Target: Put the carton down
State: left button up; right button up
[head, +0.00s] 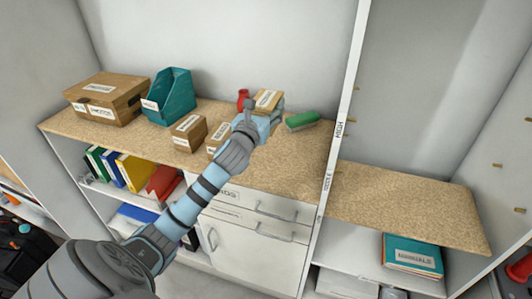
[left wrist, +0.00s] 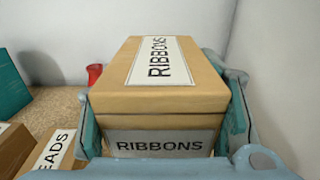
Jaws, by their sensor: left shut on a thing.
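The carton is a tan box (head: 268,98) with white RIBBONS labels on its top and front. It is upright, above or on the cork-coloured upper shelf surface (head: 290,150); I cannot tell if its base touches. My left gripper (head: 264,120) is shut on it from the front. In the left wrist view the carton (left wrist: 185,92) sits between the two teal fingers, one on each side. Its lower part is hidden by my gripper. My right gripper is not in view.
A red object (head: 243,98) stands just left of the carton and a green item (head: 301,120) lies right of it. Small cartons (head: 188,131), a teal file holder (head: 172,94) and a large brown box (head: 106,98) stand left. A white upright (head: 345,100) bounds the shelf right.

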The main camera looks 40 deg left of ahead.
pick_arm(q)
notch_tip(320, 180, down, 13)
jog(key=b, duration=0.4)
jog(key=shift+b, duration=0.35)
jog(key=shift+r, duration=0.1)
jog(key=o, duration=1.8)
jog(key=shift+c, duration=0.2)
